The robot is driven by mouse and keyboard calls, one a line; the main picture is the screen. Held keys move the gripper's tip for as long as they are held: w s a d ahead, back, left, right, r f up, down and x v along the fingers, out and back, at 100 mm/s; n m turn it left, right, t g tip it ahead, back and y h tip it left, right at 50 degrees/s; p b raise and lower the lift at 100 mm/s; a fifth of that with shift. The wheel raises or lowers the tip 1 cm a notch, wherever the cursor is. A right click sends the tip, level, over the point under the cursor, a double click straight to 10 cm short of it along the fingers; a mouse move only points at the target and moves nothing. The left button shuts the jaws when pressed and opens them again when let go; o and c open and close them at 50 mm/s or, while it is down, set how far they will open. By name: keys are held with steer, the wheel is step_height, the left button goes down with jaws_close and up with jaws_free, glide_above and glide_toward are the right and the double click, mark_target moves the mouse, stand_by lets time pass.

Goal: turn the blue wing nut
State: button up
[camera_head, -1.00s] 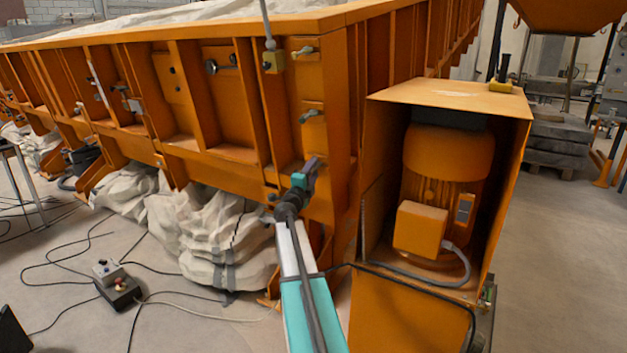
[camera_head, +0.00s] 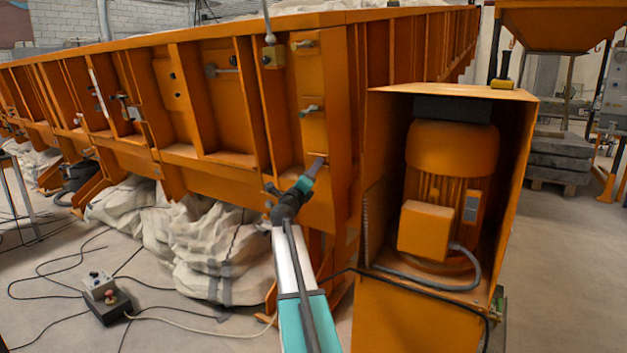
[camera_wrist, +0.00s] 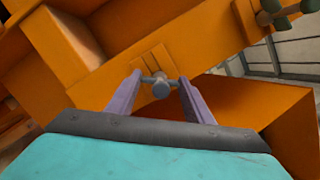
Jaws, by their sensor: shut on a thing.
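The blue wing nut (camera_wrist: 160,86) is a small blue-grey knob with short wings on a stud, in front of an orange plate in the wrist view. My gripper (camera_wrist: 159,80) has one purple finger on each side of it, with the tips at its wings, and is shut on it. In the head view my gripper (camera_head: 319,162) points up and right to the lower part of the orange bed's corner post. There the fingers hide the blue wing nut.
Two more wing nuts sit higher on the post, a greenish one (camera_head: 311,110) and an upper one (camera_head: 303,44). An orange motor housing (camera_head: 520,150) stands close to the right. A control box (camera_head: 108,298) and cables lie on the floor at left.

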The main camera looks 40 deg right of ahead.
steer(key=m+b, duration=0.2)
steer(key=m+g+h+b, duration=0.1)
steer(key=m+b, duration=0.1)
steer(key=b, duration=0.1)
steer(key=f+m+b, duration=0.1)
steer(key=m+b, duration=0.2)
steer(key=shift+w+g, duration=0.1)
steer(key=shift+g, duration=0.2)
steer(key=m+b, duration=0.1)
steer(key=m, duration=0.1)
steer(key=m+g+b, duration=0.1)
steer(key=m+b, duration=0.1)
steer(key=shift+a+r+h+b, duration=0.1)
steer(key=shift+r+h+b, duration=0.1)
steer(key=shift+h+b, duration=0.15)
steer(key=shift+r+m, duration=0.1)
steer(key=shift+m, duration=0.2)
steer(key=o, duration=1.1)
steer(key=shift+c, duration=0.2)
steer(key=shift+p+v, duration=0.35)
steer(key=shift+v, duration=0.7)
steer(key=p+v, duration=0.2)
steer(key=v, duration=0.9)
steer(key=shift+a, duration=0.35)
